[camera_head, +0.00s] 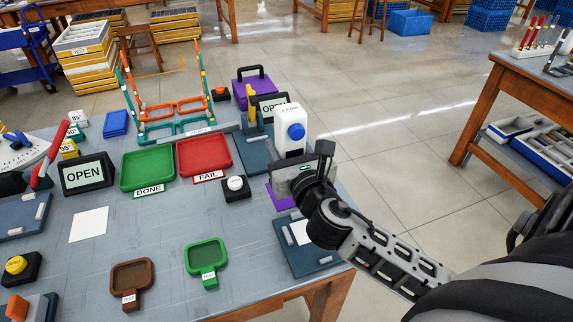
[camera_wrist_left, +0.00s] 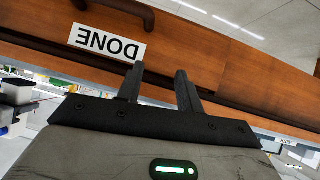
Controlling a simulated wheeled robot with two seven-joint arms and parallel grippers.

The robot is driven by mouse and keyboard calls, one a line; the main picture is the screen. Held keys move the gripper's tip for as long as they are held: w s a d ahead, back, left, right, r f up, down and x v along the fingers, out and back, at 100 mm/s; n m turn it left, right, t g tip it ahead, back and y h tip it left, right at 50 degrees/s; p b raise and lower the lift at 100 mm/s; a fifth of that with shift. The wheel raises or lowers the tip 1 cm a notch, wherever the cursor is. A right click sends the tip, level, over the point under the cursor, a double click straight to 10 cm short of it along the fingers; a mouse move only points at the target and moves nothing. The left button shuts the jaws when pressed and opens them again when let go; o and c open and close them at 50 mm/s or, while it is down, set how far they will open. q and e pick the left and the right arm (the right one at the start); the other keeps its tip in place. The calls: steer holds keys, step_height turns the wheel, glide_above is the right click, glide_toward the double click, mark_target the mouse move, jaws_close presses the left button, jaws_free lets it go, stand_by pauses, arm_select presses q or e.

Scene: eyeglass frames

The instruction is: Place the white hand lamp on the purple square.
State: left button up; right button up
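The white hand lamp (camera_head: 289,121), with a blue round part on its front, is upright at the right side of the table in the head view. My right gripper (camera_head: 300,160) is at its lower part, hiding its base. I cannot tell whether the fingers grip it or whether it touches the table. The purple square (camera_head: 278,198) shows below and left of this gripper, partly covered by it. My left gripper is outside the head view. In the left wrist view the left gripper (camera_wrist_left: 160,82) has its fingers apart with nothing between them.
A red FAIL tray (camera_head: 203,154) and green DONE tray (camera_head: 147,168) lie left of the lamp. A white button (camera_head: 235,183) on a black base is left of the purple square. A dark blue panel (camera_head: 306,255) lies in front. The table's right edge is close.

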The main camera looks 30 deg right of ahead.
steer(key=f+b, duration=0.1)
steer(key=f, duration=0.1)
steer(key=w+d+f, duration=0.1)
steer(key=f, duration=0.1)
steer(key=w+f+b, duration=0.1)
steer(key=f, duration=0.1)
steer(key=shift+w+d+f+b, duration=0.2)
steer(key=shift+w+d+b, duration=0.05)
steer(key=shift+d+b, duration=0.1)
arm_select(q)
steer(key=shift+w+d+f, duration=0.15)
steer(key=shift+d+f, duration=0.05)
steer(key=shift+f, duration=0.05)
arm_select(e)
steer(key=o, duration=0.7)
steer(key=shift+f, duration=0.2)
steer(key=o, duration=0.4)
